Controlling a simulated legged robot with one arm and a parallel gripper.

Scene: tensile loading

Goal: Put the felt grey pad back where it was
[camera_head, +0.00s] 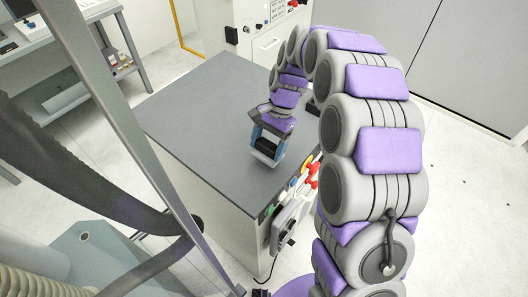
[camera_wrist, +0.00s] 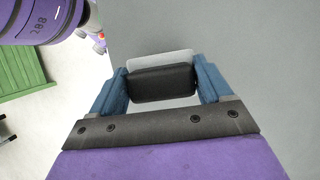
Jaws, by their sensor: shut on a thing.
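My gripper (camera_head: 265,155) is over the dark grey top of the cabinet (camera_head: 200,105) in the head view, its blue fingers pointing down. In the wrist view the two fingers (camera_wrist: 161,75) are shut on a black or very dark grey pad (camera_wrist: 162,84), one at each end. The pad looks like a small rounded block and shows only as a dark shape in the head view. A pale grey rounded patch (camera_wrist: 160,61) shows just beyond and partly behind it. I cannot tell whether the held pad touches the surface.
Red and yellow knobs (camera_head: 308,178) and a grey device line the cabinet's right side. The top left of the gripper is clear. A green slatted thing (camera_wrist: 22,62) stands on the floor in the wrist view. A metal post crosses the head view's left.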

